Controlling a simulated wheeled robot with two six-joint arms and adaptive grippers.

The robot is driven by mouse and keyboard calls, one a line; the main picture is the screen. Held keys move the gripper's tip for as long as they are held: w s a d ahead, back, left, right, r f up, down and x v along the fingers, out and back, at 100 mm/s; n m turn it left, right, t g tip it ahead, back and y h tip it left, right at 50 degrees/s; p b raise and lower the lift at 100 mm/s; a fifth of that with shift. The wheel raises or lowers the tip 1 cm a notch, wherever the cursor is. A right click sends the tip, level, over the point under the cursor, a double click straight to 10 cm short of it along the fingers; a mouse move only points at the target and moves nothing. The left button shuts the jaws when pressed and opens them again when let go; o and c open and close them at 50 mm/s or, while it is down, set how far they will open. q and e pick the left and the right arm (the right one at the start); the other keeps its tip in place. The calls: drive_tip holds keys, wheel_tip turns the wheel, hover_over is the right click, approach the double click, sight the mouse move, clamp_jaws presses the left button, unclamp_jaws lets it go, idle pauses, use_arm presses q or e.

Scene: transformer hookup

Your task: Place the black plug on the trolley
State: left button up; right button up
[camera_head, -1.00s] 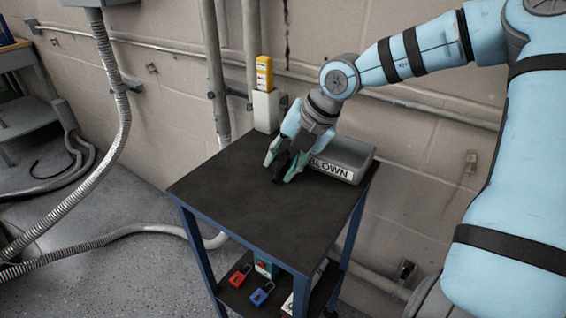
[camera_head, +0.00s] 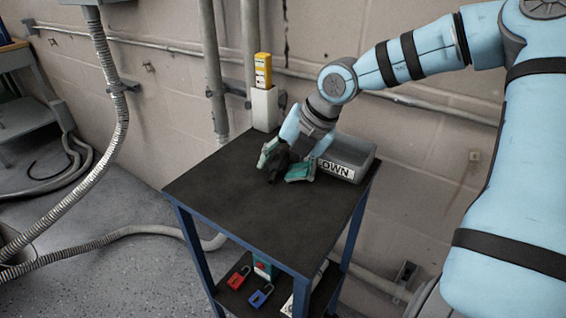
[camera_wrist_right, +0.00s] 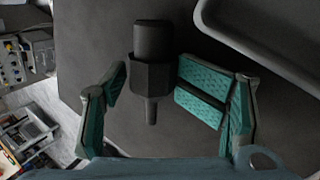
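The black plug (camera_head: 279,164) rests on the black top of the trolley (camera_head: 245,215), close to the grey bin. My left gripper is not in view.
A grey bin (camera_head: 350,152) with a label partly hidden by my gripper stands right of it. A yellow device (camera_head: 263,70) sits in a white holder (camera_head: 265,108) at the back corner. Red (camera_head: 238,277) and blue (camera_head: 261,295) padlocks lie on the lower shelf. The trolley's front left top is clear.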

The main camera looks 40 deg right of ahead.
sight(280, 160)
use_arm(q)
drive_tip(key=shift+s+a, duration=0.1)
use_arm(e)
drive_tip(key=shift+r, duration=0.25)
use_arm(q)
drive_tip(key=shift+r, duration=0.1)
use_arm(e)
drive_tip(key=shift+r, duration=0.15)
drive_tip(key=shift+r+p, duration=0.25)
drive_tip(key=shift+p, duration=0.3)
wheel_tip(280, 160, up, 2)
drive_tip(key=shift+s+d+p, duration=0.1)
drive_tip(key=shift+p, duration=0.55)
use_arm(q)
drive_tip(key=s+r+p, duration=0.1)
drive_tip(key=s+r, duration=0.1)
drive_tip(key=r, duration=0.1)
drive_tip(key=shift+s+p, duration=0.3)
use_arm(e)
drive_tip(key=v, duration=1)
drive_tip(key=shift+s, duration=0.35)
drive_tip(key=shift+r, duration=0.15)
